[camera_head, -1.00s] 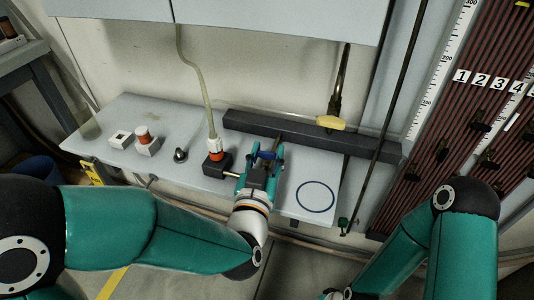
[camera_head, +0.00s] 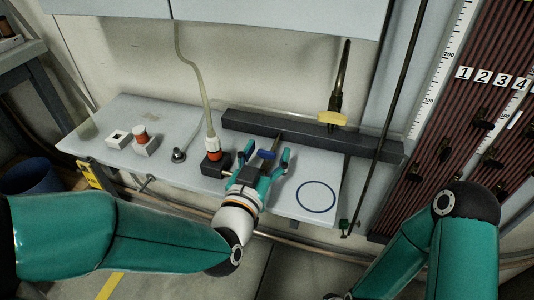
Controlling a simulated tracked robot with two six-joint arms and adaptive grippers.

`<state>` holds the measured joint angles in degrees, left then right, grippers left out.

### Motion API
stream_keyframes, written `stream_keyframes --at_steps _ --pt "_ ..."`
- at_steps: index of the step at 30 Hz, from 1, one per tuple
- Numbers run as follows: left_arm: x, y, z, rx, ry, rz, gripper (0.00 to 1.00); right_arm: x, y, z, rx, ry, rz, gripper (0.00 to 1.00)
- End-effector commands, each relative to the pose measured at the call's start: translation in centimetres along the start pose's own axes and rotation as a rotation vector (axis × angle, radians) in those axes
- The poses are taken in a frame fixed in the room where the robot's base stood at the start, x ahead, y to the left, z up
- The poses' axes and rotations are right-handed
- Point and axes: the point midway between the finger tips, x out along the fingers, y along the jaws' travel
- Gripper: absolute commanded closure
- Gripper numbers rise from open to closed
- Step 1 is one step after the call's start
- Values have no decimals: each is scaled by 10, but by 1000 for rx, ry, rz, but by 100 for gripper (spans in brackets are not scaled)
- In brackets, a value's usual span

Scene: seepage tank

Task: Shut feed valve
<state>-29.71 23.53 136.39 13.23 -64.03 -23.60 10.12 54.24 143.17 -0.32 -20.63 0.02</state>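A valve with a blue handle (camera_head: 266,154) stands on the pale bench, on a dark pipe that runs to the long dark bar. A second handle, yellow (camera_head: 332,118), sits on the dark vertical pipe behind that bar. No label shows which one is the feed valve. My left gripper (camera_head: 268,151) is open, with its teal fingers spread on either side of the blue handle. I cannot tell whether either finger touches it. My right arm comes in at lower right, and its gripper is outside the picture.
A red-and-white fitting (camera_head: 212,147) with a hose stands left of my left gripper. A metal knob (camera_head: 179,155) and two white blocks are farther left. A blue ring (camera_head: 316,197) marks clear bench at right. A thin dark rod and the tube board (camera_head: 480,150) stand beyond.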

Motion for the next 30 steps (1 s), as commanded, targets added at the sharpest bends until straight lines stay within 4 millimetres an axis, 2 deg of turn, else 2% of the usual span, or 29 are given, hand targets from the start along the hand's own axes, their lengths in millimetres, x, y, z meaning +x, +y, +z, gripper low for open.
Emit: stream_keyframes --at_steps 7,11,24,30 --pt "0 0 -2 0 1 -1 33 0 0 0 0 0 0 60" --pt "0 -1 -12 -1 5 -2 33 0 0 0 0 0 0 60" --pt "0 0 -85 -2 5 -1 33 0 0 0 0 0 0 60" --pt "0 0 -98 -1 1 0 33 0 0 0 0 0 0 60"
